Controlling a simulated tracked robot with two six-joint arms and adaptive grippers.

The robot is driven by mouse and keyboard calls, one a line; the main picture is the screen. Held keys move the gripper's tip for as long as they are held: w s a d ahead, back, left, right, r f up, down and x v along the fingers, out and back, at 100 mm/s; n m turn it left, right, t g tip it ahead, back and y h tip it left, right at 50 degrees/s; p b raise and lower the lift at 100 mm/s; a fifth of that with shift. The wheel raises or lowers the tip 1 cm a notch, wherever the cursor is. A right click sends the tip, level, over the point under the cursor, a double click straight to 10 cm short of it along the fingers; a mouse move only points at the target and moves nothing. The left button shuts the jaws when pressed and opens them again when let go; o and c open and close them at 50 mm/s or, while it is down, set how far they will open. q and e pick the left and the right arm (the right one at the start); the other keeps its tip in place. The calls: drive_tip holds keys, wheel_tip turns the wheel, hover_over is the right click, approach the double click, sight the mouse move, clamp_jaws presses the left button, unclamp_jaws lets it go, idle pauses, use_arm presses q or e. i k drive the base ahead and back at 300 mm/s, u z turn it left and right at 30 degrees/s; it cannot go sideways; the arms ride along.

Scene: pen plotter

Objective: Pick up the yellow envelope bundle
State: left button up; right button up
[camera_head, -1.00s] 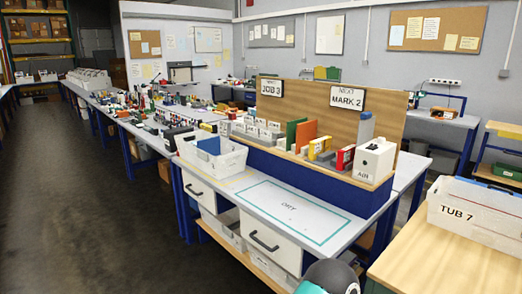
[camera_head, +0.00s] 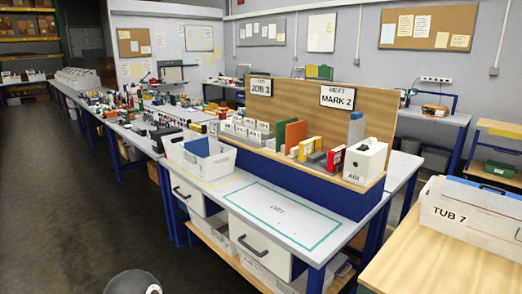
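A small yellow item (camera_head: 306,149) stands on the raised shelf of the near bench, between an orange-red panel and a red-and-white item. It may be the yellow envelope bundle, but it is too small to tell. Neither of my grippers is in view. Only a rounded dark grey part of my own arm shows at the bottom edge, left of the middle.
The near bench top (camera_head: 235,200) has a clear teal-outlined area marked DRY. A white bin (camera_head: 205,163) stands left of it. A white box (camera_head: 364,161) stands at the shelf's right end. The TUB 7 container (camera_head: 470,213) sits on a wooden table at right. Dark floor at left is open.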

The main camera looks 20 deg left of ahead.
sight(310, 146)
drive_tip(key=z, duration=0.2)
drive_tip(key=i, duration=0.2)
drive_tip(key=u, duration=0.95)
drive_tip(key=k, duration=0.6)
drive_tip(key=u, duration=0.55)
drive_tip(key=i, duration=1.5)
drive_tip(key=z, duration=0.5)
